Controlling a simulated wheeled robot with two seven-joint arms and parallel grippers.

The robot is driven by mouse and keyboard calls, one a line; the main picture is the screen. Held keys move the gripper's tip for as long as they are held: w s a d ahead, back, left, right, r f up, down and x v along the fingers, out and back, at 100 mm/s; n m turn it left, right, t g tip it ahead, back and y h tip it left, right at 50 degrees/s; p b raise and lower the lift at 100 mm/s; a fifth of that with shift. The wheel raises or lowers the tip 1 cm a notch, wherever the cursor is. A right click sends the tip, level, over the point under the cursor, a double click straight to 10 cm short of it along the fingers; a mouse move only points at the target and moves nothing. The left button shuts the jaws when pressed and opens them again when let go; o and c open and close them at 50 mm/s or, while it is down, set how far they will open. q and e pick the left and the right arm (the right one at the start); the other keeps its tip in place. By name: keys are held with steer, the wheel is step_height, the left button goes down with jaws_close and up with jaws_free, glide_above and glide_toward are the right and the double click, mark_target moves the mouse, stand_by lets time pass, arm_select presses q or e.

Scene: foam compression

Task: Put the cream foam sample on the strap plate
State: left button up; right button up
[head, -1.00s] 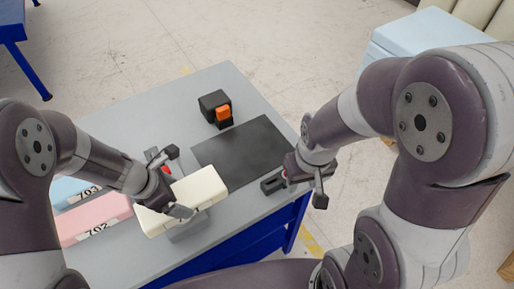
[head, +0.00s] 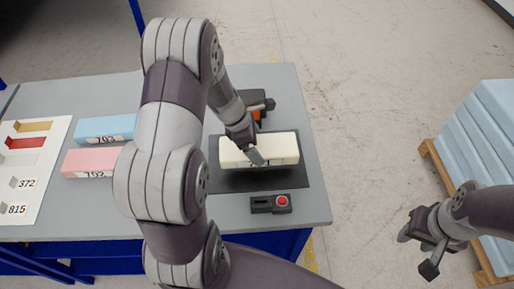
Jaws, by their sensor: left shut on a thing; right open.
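The cream foam sample (head: 284,149) is a long pale block over the dark strap plate (head: 230,182). My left gripper (head: 259,133) is shut on the cream foam sample, with one finger across its near face. The sample lies lengthwise from left to right within the plate's outline. A dark band shows below its near face; I cannot tell whether it touches the plate. My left arm hides part of the table left of the plate. My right gripper (head: 416,252) is open and empty, off the table at the lower right.
A blue foam block (head: 98,130) and a pink one (head: 88,162) lie left. A white board (head: 55,140) with coloured slots is at far left. Light-blue blocks (head: 495,120) stand right.

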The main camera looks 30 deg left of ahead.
arm_select(q)
steer(key=shift+w+a+f, duration=0.7)
steer(key=shift+w+f, duration=0.05)
steer(key=shift+w, duration=0.15)
step_height(320, 180, down, 4)
steer(key=shift+s+a+r, duration=0.1)
steer(key=shift+s+a, duration=0.05)
steer(key=shift+f, duration=0.25)
steer(key=o, duration=0.7)
